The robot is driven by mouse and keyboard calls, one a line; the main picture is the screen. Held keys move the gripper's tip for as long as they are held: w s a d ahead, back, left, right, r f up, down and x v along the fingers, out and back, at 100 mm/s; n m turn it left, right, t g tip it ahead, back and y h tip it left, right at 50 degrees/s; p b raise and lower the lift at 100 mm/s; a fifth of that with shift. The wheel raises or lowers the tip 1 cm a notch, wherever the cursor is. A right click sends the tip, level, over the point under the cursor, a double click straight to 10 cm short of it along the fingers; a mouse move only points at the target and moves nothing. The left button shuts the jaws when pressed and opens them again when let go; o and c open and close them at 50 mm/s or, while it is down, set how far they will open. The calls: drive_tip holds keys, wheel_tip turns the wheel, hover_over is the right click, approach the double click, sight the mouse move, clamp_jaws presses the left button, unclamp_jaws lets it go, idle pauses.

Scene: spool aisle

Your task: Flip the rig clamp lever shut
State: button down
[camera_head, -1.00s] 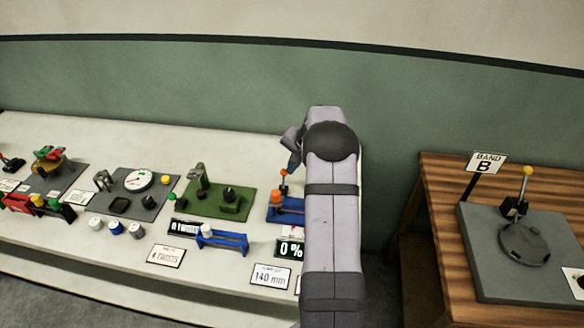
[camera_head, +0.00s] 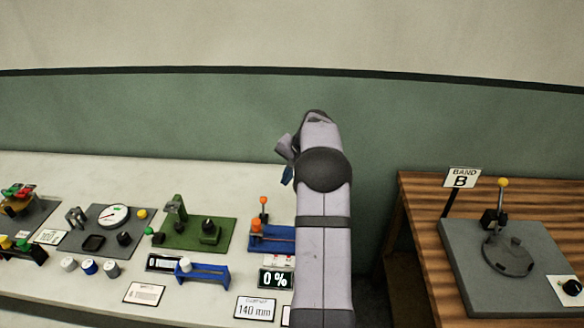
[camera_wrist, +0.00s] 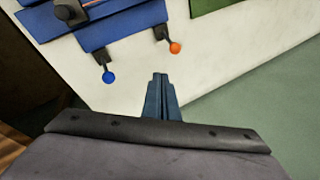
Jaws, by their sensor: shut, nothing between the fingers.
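The blue rig (camera_head: 272,240) sits at the right end of the white bench, partly hidden by my arm. One lever with an orange ball (camera_head: 263,200) stands upright on it in the head view. The wrist view shows the blue rig (camera_wrist: 125,22) with an orange-ball lever (camera_wrist: 175,47) and a blue-ball lever (camera_wrist: 108,76). I cannot tell which is the clamp lever. My gripper (camera_wrist: 160,77) is shut and empty, with its tips apart from both balls in the picture. In the head view my gripper (camera_head: 287,175) shows small, above and right of the orange ball.
A green plate (camera_head: 195,233), a grey gauge plate (camera_head: 105,230) and a blue stand (camera_head: 203,273) lie left of the rig. A "0 %" display (camera_head: 276,279) is in front. A wooden table (camera_head: 420,195) with a "BAND B" sign (camera_head: 462,179) stands right, across a gap.

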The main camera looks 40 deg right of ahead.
drive_tip(key=shift+w+d+r, duration=0.2)
drive_tip(key=shift+d+r, duration=0.45)
drive_tip(key=shift+r, duration=0.2)
drive_tip(key=shift+w+d+r, duration=0.15)
drive_tip(key=shift+d+r, duration=0.5)
drive_tip(key=shift+r, duration=0.2)
drive_tip(key=s+a+n+g, duration=0.1)
drive_tip(key=s+a+n, duration=0.2)
drive_tip(key=a, duration=0.8)
drive_tip(key=s+a+n+g, duration=0.1)
drive_tip(key=s+a+n, duration=0.2)
drive_tip(key=a, duration=0.9)
drive_tip(key=s+a+f+n+g, duration=0.1)
drive_tip(key=s+a+f+n, duration=0.2)
drive_tip(key=s+a, duration=0.4)
drive_tip(key=s+a+f+n+g, duration=0.1)
drive_tip(key=s+a+f+n, duration=0.2)
drive_tip(key=s, duration=1.2)
drive_tip(key=a+n, duration=0.2)
drive_tip(key=a, duration=0.2)
drive_tip(key=shift+a+f+g, duration=0.3)
drive_tip(key=shift+a, duration=0.05)
